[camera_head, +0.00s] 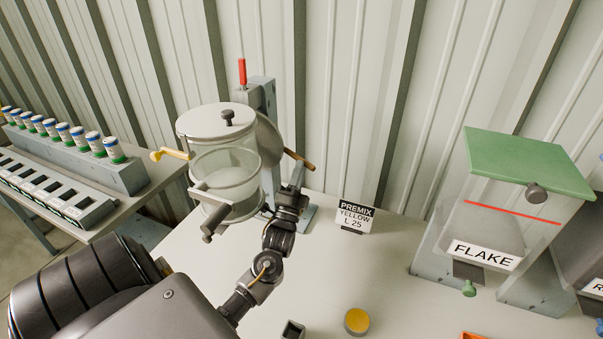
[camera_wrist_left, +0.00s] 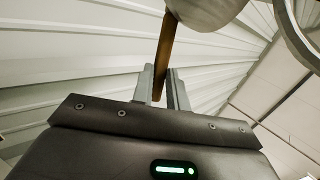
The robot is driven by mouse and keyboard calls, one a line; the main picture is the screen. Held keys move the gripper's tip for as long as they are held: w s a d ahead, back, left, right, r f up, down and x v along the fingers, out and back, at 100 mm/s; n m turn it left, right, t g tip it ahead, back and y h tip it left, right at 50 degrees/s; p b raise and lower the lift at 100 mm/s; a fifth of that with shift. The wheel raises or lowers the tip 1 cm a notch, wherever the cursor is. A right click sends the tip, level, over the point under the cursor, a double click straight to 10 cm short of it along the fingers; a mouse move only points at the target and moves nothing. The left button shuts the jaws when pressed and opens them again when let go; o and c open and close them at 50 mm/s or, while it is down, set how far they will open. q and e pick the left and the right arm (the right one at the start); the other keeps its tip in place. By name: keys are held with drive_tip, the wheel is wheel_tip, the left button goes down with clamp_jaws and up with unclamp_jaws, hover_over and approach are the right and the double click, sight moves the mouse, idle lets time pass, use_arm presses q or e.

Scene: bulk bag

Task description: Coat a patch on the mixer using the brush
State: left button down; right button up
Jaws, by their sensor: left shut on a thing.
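The mixer (camera_head: 222,124), a clear drum with a pale lid, stands on a grey post at the back of the table. My left gripper (camera_head: 297,175) is at its right side, shut on the brush, whose brown handle (camera_head: 300,159) shows above the fingers. In the left wrist view the brown handle (camera_wrist_left: 164,58) runs between the fingertips (camera_wrist_left: 164,85) and up to a pale rounded surface. The bristles are hidden, so I cannot tell whether they touch the mixer. My right gripper is not in view.
A yellow round pot (camera_head: 357,321) and a small dark square holder (camera_head: 293,330) are near the front. A "PREMIX YELLOW L 25" sign (camera_head: 355,216) stands right of the mixer. A FLAKE dispenser (camera_head: 527,165) stands at the right. A rack of vials (camera_head: 75,150) is at the left.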

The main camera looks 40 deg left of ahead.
use_arm(q)
drive_tip(key=shift+a, duration=0.2)
drive_tip(key=shift+p+x, duration=0.45)
drive_tip(key=shift+x, duration=0.8)
drive_tip(key=shift+s+d+f+p, duration=0.2)
drive_tip(key=shift+s+f+p, duration=0.1)
drive_tip(key=shift+s+p, duration=0.15)
drive_tip(key=shift+s, duration=0.1)
